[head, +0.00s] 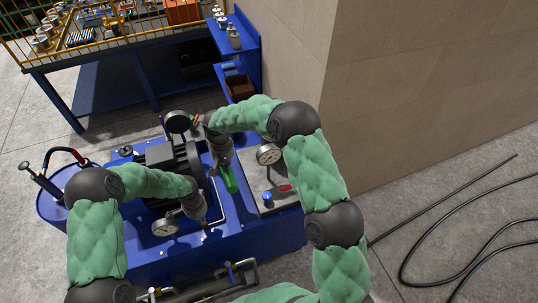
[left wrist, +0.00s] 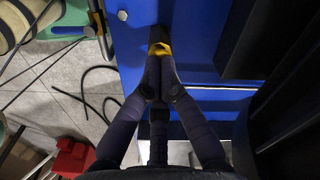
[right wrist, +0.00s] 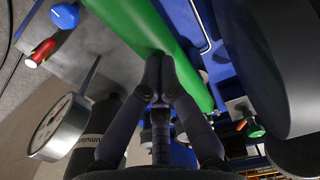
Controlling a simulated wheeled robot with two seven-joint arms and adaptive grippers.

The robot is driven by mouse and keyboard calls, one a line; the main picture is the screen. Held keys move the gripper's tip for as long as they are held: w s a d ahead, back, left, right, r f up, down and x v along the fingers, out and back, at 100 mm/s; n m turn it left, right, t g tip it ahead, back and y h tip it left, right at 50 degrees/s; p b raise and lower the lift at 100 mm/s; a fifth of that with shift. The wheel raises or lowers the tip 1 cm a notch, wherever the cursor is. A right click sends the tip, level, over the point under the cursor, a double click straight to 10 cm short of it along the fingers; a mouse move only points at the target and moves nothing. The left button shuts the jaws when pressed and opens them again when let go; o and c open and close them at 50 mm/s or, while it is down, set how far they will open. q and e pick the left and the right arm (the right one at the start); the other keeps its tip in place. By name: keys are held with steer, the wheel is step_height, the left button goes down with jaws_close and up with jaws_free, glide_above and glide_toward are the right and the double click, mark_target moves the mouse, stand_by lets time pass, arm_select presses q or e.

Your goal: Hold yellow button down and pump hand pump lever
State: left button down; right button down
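The yellow button (left wrist: 160,49) sits on a blue panel in the left wrist view, partly covered by the fingertips. My left gripper (left wrist: 159,62) is shut with its tips together at the button; they look to be touching it. In the head view the left gripper (head: 204,224) points down at the blue machine. The green pump lever (right wrist: 130,28) crosses the right wrist view. My right gripper (right wrist: 159,65) is shut, its tips together against the lever's edge, not around it. In the head view the lever (head: 231,181) shows just below the right gripper (head: 219,158).
The blue machine (head: 280,238) carries a round gauge (head: 269,155), another gauge (head: 165,227) and a dark motor. A red handle (right wrist: 42,50) and blue knob (right wrist: 65,15) sit near the lever. A beige wall (head: 420,80) stands right; black hoses lie on the floor.

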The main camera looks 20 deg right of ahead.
steer(key=shift+f, duration=2.6)
step_height(320, 180, up, 14)
steer(key=shift+r, duration=0.2)
steer(key=shift+f, duration=7.2)
step_height(320, 180, up, 14)
steer(key=shift+r, duration=0.2)
